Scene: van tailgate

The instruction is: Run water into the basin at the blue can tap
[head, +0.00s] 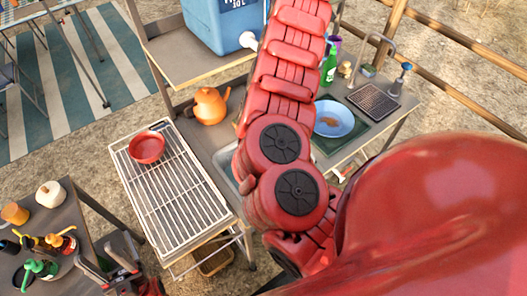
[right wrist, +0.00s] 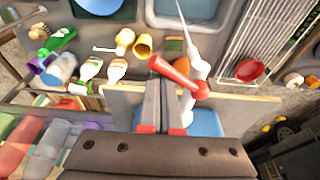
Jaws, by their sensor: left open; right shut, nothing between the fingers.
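The blue can (head: 222,22) stands on a raised shelf, its white tap (head: 250,40) beside my red right arm. In the right wrist view the white tap (right wrist: 198,80) has a red lever (right wrist: 178,76) lying slantwise across it. A thin pale streak (right wrist: 186,38) runs from the tap toward the grey basin (right wrist: 222,12); I cannot tell for sure that it is water. My right gripper (right wrist: 168,85) is shut and empty, its tips close by the lever; contact is unclear. My arm hides most of the basin in the head view. My left gripper (head: 108,262) is open, low at left.
A metal rack (head: 170,195) holds a red bowl (head: 147,147). An orange kettle (head: 210,105) stands behind it. A side table (head: 75,215) with bottles is near my left gripper.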

